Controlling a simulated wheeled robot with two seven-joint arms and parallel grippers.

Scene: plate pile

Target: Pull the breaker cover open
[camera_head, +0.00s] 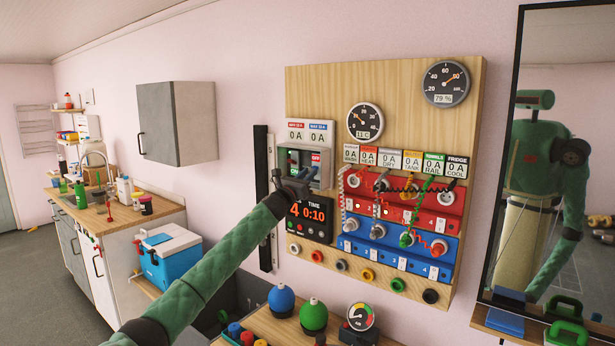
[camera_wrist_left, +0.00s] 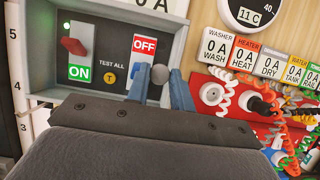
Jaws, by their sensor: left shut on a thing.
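The breaker box (camera_head: 318,160) is a grey-framed unit on the wooden wall board. The wrist view shows its frame (camera_wrist_left: 40,92) around a red lever by a green ON label and a blue lever by a red OFF label. A round grey knob (camera_wrist_left: 160,74) stands at the box's lower right. My left gripper (camera_head: 306,174) is at the box's lower edge. Its two blue fingers (camera_wrist_left: 160,86) are shut on the knob, one on each side. A clear cover pane is hard to make out, so I cannot tell how far it stands open. My right gripper is not in view.
Right of the box are gauges (camera_head: 445,83), sockets and coiled cords (camera_head: 408,220). A timer display (camera_head: 311,216) is just below. A wooden table (camera_head: 262,323) with blue and green knobs stands under the board. A mirror (camera_head: 560,150) hangs at right.

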